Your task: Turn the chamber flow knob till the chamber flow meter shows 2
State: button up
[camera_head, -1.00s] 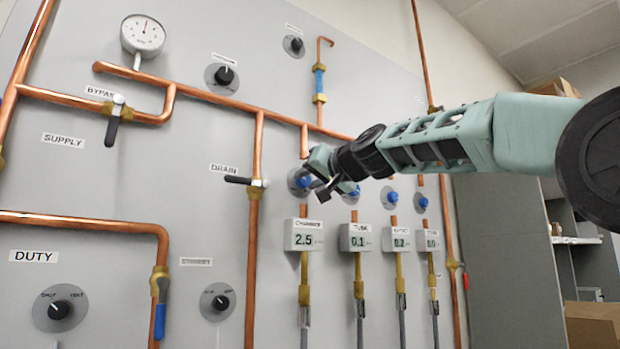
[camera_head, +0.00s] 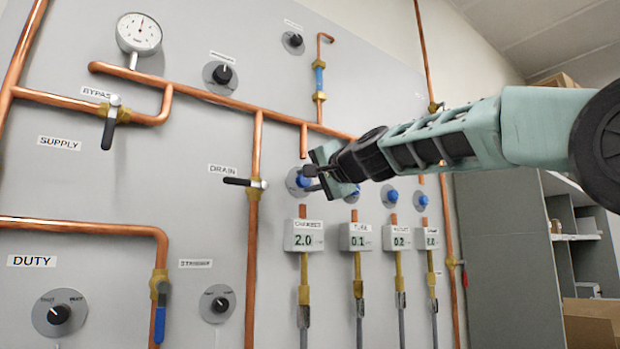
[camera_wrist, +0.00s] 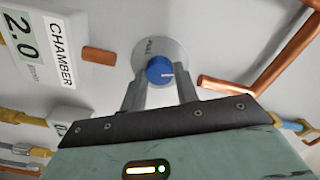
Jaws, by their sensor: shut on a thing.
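The chamber flow meter (camera_head: 304,236) is a white box with the CHAMBER label and reads 2.0 in the head view. It also reads 2.0 in the wrist view (camera_wrist: 22,40). The chamber flow knob (camera_wrist: 160,70) is blue with a white pointer line, on a round grey plate above the meter. My gripper (camera_wrist: 160,88) is shut on this knob, one finger on each side. In the head view my gripper (camera_head: 312,175) covers part of the knob, and its blue edge (camera_head: 303,181) shows beside the fingers.
Blue knobs (camera_head: 391,196) of the neighbouring meters stand close to the right, under my arm. The tube flow meter (camera_head: 359,238) reads 0.1. A copper pipe (camera_head: 304,140) ends just above the chamber knob. The drain valve (camera_head: 240,182) with its black handle is to the left.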

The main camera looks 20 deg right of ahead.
dwell(0.4)
jog(key=o, duration=1)
jog(key=shift+c, duration=0.2)
jog(key=b+v, duration=0.4)
jog(key=v, duration=1.3)
jog(key=shift+s, duration=0.2)
jog(key=shift+d, duration=0.1)
